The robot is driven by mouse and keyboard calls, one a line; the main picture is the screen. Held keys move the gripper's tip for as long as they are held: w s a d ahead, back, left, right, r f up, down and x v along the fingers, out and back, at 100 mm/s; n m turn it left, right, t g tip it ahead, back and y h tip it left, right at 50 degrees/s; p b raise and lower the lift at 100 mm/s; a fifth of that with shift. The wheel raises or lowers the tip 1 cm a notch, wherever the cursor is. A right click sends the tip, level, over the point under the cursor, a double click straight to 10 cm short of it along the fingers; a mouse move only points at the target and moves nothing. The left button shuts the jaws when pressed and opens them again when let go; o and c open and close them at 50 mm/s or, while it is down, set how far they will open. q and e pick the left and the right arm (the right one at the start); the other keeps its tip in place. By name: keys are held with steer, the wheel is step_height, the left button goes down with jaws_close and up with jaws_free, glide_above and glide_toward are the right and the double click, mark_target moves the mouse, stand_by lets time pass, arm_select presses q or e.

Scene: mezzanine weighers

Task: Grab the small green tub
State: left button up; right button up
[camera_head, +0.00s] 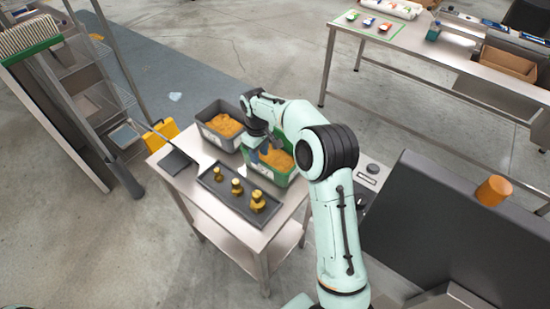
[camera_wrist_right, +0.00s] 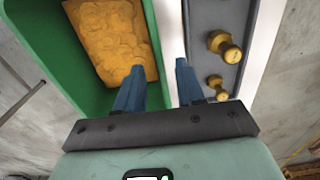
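The small green tub (camera_head: 262,175) stands on the steel cart, filled with orange-yellow grainy contents. In the right wrist view the tub (camera_wrist_right: 38,40) fills the upper left. My right gripper (camera_head: 264,149) is over the tub, pointing down. Its two blue fingers (camera_wrist_right: 158,85) are apart, with the tub's side wall running between them. One finger is on the inner side over the contents, the other on the outer side towards the tray. I cannot tell whether they touch the wall. My arm hides part of the tub in the head view. My left gripper is not in view.
A grey tub (camera_head: 219,142) with similar contents stands beside the green one. A dark tray (camera_head: 213,187) with 3 brass weights lies in front. The steel cart (camera_head: 240,230) carries them. A dark panel (camera_head: 445,225) with an orange cylinder (camera_head: 494,190) stands right. A long bench (camera_head: 420,47) is behind.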

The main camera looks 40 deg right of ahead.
mark_target(263, 171)
steer(key=shift+s+d+f, duration=0.15)
steer(key=shift+f, duration=1.4)
steer(key=shift+s+d+f, duration=0.1)
steer(key=shift+s+f, duration=0.05)
steer(key=shift+f, duration=1.35)
jaws_close()
